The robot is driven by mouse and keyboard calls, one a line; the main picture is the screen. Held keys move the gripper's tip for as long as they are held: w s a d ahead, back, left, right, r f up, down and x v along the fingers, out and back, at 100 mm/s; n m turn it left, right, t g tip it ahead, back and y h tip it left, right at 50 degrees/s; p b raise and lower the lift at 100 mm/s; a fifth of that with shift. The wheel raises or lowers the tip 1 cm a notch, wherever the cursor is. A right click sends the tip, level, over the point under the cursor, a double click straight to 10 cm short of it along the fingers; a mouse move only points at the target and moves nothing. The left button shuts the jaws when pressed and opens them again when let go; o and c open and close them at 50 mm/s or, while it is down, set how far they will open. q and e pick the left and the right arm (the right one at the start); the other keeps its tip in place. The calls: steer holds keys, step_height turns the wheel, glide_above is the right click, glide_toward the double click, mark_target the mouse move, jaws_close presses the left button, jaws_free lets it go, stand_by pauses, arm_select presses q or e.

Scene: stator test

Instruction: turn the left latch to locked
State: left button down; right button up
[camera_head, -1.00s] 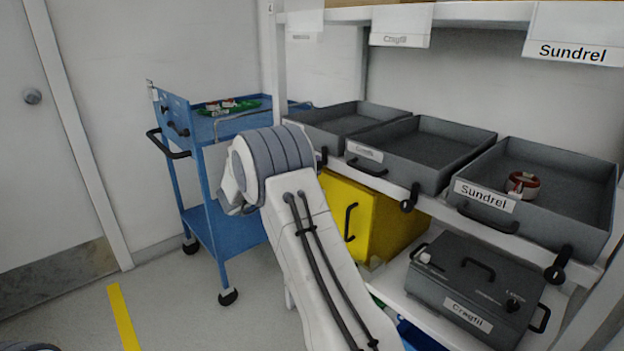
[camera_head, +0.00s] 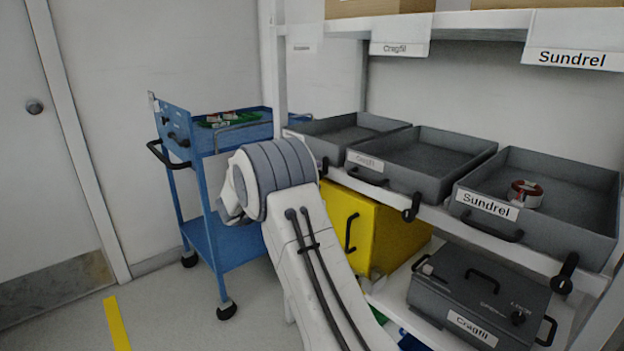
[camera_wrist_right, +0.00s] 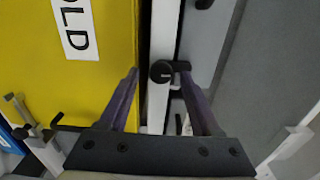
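The left latch, a black knob with a short lever, sits on the white shelf edge below the left grey tray (camera_head: 345,132). In the head view the latch (camera_head: 324,166) is just right of my arm's grey elbow. In the right wrist view the latch (camera_wrist_right: 162,71) lies ahead, between the fingertips, its lever pointing right towards the grey tray side. My right gripper (camera_wrist_right: 160,88) is open, with a purple-grey finger on each side and nothing held. I cannot tell whether it touches the latch. The right gripper is hidden behind the arm in the head view. My left gripper is not in view.
A yellow box (camera_head: 385,235) stands just below the shelf edge, close to the gripper. Other latches (camera_head: 411,204) sit on the same edge to the right. A grey Cragfil case (camera_head: 480,295) is on the lower shelf. A blue trolley (camera_head: 205,240) stands behind the arm.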

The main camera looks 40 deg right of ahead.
steer(key=a+p, duration=0.1)
steer(key=a, duration=0.9)
steer(key=shift+s+a, duration=0.2)
steer(key=shift+s, duration=0.2)
